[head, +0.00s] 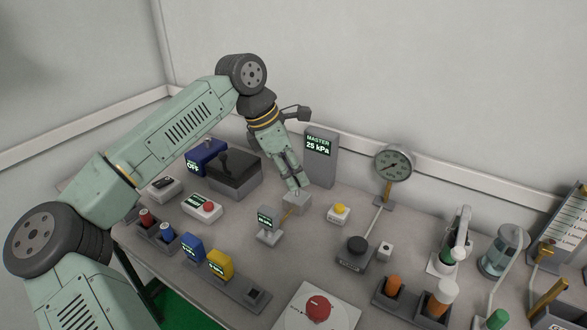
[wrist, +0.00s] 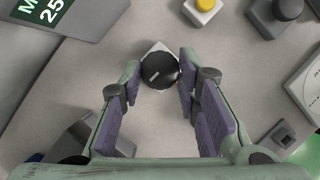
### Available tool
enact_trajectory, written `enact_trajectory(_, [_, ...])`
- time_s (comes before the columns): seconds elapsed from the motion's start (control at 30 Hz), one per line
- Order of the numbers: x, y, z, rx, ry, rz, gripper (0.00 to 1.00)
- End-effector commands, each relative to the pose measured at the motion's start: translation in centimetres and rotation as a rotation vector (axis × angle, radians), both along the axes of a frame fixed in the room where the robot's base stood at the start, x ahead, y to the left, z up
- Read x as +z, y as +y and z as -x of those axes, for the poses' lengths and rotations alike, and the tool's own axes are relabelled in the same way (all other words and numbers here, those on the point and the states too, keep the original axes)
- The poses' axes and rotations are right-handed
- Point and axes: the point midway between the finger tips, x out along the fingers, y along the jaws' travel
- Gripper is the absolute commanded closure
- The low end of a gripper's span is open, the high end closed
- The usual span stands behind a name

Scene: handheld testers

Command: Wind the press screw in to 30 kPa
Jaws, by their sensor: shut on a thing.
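My gripper (head: 297,190) points down over a small grey block (head: 297,204) near the middle of the bench. In the wrist view my gripper (wrist: 162,76) is shut on a round black knob (wrist: 160,71) with a pale mark on its top, which appears to be the press screw. The knob sits on a light base; in the head view the fingers hide it. The grey master display (head: 321,160) behind reads "MASTER 25 kPa".
A yellow button (head: 339,210) and another black knob (head: 357,244) stand to the right. A dial gauge (head: 393,164) rises behind. Blue (head: 192,247) and yellow (head: 219,264) testers stand front left.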

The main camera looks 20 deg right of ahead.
Motion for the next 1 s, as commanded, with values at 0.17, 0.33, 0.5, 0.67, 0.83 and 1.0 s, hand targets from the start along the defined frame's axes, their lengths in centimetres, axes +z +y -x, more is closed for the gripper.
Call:
enact_trajectory(0.17, [0.25,-0.14,-0.19,-0.166,0.002,0.002,0.98])
enact_trajectory(0.33, [0.29,-0.23,-0.31,-0.328,0.001,0.002,0.98])
enact_trajectory(0.5, [0.30,-0.33,-0.40,-0.491,0.001,0.001,0.98])
enact_trajectory(0.67, [0.28,-0.42,-0.53,-0.641,0.001,0.003,0.98])
enact_trajectory(0.83, [0.28,-0.53,-0.62,-0.804,-0.001,0.002,0.98])
enact_trajectory(1.0, [0.31,-0.67,-0.67,-0.967,0.000,0.001,0.98])
